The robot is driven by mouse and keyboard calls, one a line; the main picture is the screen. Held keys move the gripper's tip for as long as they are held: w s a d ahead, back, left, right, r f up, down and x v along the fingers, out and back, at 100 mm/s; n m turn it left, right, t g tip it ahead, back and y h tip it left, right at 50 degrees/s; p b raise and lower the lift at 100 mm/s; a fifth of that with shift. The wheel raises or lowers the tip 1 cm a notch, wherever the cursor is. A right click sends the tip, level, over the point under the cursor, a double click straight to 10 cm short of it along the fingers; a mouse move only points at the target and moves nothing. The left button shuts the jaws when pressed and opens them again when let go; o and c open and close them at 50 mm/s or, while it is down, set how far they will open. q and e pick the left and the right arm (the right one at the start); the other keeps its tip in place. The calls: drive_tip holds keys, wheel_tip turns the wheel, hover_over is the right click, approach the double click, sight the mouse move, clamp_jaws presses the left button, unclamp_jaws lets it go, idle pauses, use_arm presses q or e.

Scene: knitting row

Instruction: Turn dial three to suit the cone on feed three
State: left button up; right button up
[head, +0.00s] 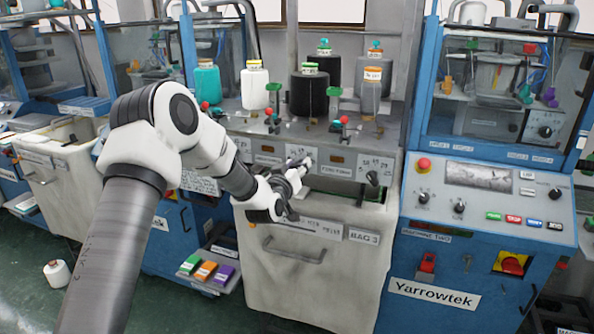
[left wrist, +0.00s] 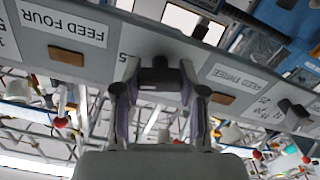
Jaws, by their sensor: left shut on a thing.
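My left gripper (head: 302,168) reaches the front panel of the feed machine (head: 240,143) and is shut on a dark dial. In the left wrist view, which is upside down, this dial (left wrist: 160,76) sits between the two fingertips, beside the FEED THREE label (left wrist: 238,78). The gripper hides its pointer and most of its scale. In the head view the gripper covers the dial. Cones stand on top of the machine: a black one (head: 310,95) stands roughly above the gripper, with a white cone (head: 254,88) to its left. My right gripper is out of view.
Another dial (head: 372,178) is right of the FEED FOUR label (head: 336,168). A pale bin (head: 310,275) stands under the panel. The blue Yarrowtek cabinet (head: 435,296) is on the right. A small tray of coloured items (head: 206,269) sits low, and a white cone (head: 57,273) on the floor.

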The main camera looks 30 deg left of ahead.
use_arm(q)
drive_tip(key=n+b, duration=0.4)
drive_tip(key=shift+f+b, duration=0.25)
drive_tip(key=shift+b, duration=0.05)
drive_tip(key=shift+r+n+b, duration=0.15)
drive_tip(key=shift+n+b, duration=0.6)
drive_tip(key=shift+n, duration=0.45)
drive_tip(key=o, duration=1.2)
drive_tip(key=shift+c, duration=0.2)
drive_tip(key=v, duration=1.1)
drive_tip(key=shift+s, duration=0.4)
